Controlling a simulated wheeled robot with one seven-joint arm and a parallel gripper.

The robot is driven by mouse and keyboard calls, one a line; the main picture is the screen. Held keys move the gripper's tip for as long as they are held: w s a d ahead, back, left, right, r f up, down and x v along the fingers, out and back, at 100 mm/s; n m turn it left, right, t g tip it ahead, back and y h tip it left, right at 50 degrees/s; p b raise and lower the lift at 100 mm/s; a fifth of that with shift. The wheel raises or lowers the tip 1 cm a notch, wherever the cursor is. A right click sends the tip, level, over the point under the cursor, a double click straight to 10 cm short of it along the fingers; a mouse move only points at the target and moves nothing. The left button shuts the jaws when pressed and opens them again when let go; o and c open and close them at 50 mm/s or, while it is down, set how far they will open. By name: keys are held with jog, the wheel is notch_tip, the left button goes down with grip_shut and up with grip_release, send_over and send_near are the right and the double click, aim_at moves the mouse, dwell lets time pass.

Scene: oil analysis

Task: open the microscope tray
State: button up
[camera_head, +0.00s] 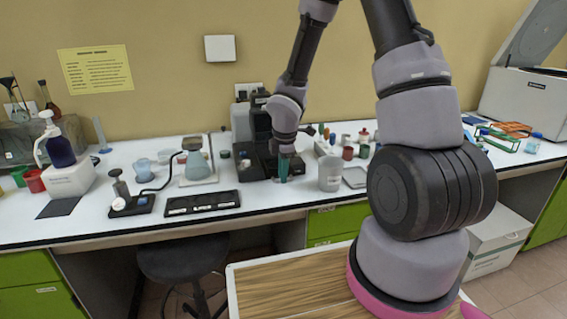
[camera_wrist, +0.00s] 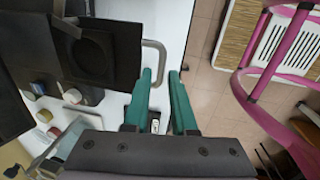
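The microscope (camera_head: 243,122), grey and black, stands on the white bench near the wall, partly hidden by my arm. In the wrist view its black tray (camera_wrist: 126,45) has a round recess and a curved metal handle (camera_wrist: 162,55) on its right side. My gripper (camera_wrist: 161,73) has two teal fingers, parted with a gap between them. The handle's outer bar lines up with this gap, one fingertip on each side in the picture. I cannot tell whether they touch it. In the head view my gripper (camera_head: 284,170) points down just in front of the microscope.
A grey beaker (camera_head: 330,173) stands close to the right of my gripper. Small bottles (camera_head: 348,152) stand behind it. A black flat device (camera_head: 202,203) and a flask on a stand (camera_head: 197,165) are to the left. Past the bench edge is open floor, with a stool (camera_head: 180,258).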

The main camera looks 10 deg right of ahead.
notch_tip(320, 180, up, 10)
jog(key=s, duration=0.1)
jog(key=shift+s, duration=0.35)
jog(key=shift+d, duration=0.1)
jog(key=s+d+r+m+t+y, duration=0.1)
jog(key=s+d+r+m+t, duration=0.1)
jog(key=s+r+m, duration=0.7)
jog(key=s+d+r+m+t+y, duration=0.1)
jog(key=s+d+r+m+t, duration=0.2)
jog(key=s+r+m, duration=0.5)
notch_tip(320, 180, up, 8)
jog(key=m, duration=0.5)
jog(key=shift+s+f, duration=0.15)
jog(key=shift+s, duration=0.2)
